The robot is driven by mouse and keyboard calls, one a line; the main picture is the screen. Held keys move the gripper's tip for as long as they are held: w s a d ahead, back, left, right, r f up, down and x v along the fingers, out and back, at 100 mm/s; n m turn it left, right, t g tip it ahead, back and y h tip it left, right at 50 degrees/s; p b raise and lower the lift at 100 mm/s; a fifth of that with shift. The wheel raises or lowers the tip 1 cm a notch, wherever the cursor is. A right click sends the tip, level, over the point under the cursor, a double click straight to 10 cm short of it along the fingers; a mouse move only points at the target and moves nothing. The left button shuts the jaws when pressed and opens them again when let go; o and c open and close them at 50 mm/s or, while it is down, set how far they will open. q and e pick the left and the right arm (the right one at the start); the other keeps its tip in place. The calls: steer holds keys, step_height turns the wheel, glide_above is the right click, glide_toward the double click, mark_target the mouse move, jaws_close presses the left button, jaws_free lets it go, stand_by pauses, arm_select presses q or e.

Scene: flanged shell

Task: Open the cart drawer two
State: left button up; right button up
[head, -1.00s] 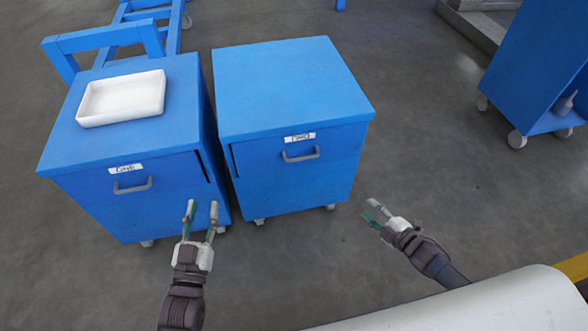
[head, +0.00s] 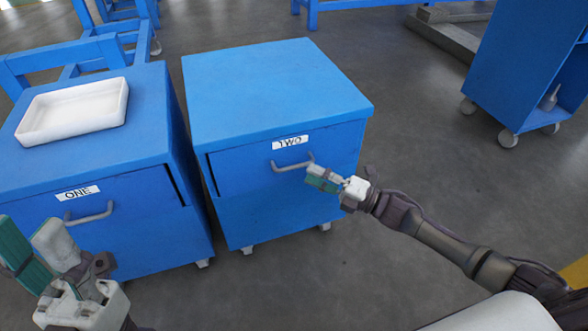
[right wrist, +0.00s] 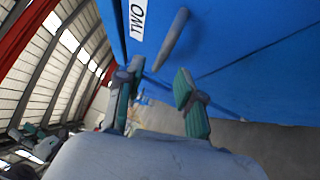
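The blue cart labelled TWO (head: 270,90) stands in the middle of the head view, its drawer front (head: 240,170) shut. The drawer's grey handle (head: 292,165) sits below the label; it also shows in the right wrist view (right wrist: 171,40). My right gripper (head: 322,178) is just in front of the handle's right end in the head view. In the right wrist view its fingers (right wrist: 157,88) are apart and empty, with the handle beyond the tips. My left gripper (head: 40,240) is open and empty at the lower left, in front of cart ONE.
Cart ONE (head: 140,205) stands to the left with a narrow gap between the carts. A white tray (head: 75,112) rests on its top. A blue wheeled shelf (head: 515,75) stands at the right.

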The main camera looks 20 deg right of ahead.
mark_target(294, 167)
steer(key=b+x, duration=0.1)
steer(key=x, duration=0.5)
steer(key=shift+c, duration=0.3)
jaws_close()
steer(key=shift+f, duration=0.1)
